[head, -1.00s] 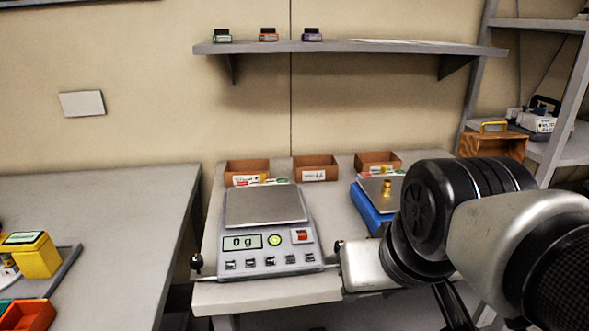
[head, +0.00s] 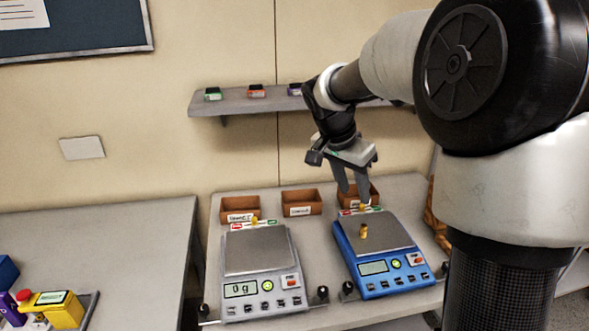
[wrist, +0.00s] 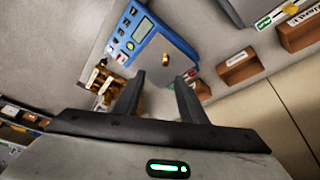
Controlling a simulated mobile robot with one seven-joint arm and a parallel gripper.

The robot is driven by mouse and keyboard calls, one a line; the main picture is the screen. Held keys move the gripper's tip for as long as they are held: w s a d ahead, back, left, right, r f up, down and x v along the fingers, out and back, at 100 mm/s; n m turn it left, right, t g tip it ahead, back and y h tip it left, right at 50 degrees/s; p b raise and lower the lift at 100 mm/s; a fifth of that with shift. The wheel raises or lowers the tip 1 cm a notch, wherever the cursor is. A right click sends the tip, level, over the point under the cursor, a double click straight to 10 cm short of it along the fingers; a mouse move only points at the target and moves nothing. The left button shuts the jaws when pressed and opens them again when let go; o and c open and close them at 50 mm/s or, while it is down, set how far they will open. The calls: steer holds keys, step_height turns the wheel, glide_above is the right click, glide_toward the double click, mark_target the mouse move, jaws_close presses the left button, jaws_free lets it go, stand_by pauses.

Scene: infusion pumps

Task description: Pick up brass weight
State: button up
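A small brass weight (head: 364,231) stands on the metal pan of the blue scale (head: 399,278). It also shows in the wrist view (wrist: 166,57), on the pan, between and beyond my fingertips. My gripper (head: 356,197) is open and empty, pointing down, above and behind the weight in the head view. Its two fingers are apart in the wrist view (wrist: 160,82), touching nothing that I can see. A second small brass-coloured piece (head: 363,208) shows behind the blue scale, close to my fingertips in the picture.
A grey scale (head: 262,287) reading 0 g stands to the left, with another brass-coloured piece (head: 254,219) behind it. Brown bins (head: 301,203) line the back of the table. A shelf (head: 240,104) with small coloured boxes hangs above. Bare tabletop lies between the scales.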

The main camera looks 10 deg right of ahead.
steer(key=w+d+f+m, duration=0.1)
steer(key=w, duration=0.3)
glide_toward(364, 225)
step_height(364, 225, down, 2)
steer(key=shift+d+p+x, duration=0.15)
steer(key=shift+p+x, duration=0.15)
steer(key=shift+x, duration=1.35)
steer(key=shift+d+p+x, duration=0.15)
steer(key=shift+p+x, duration=0.15)
steer(key=shift+x, duration=1.35)
steer(key=shift+w+r, duration=0.1)
steer(key=shift+r, duration=0.05)
steer(key=shift+c, duration=0.4)
jaws_close()
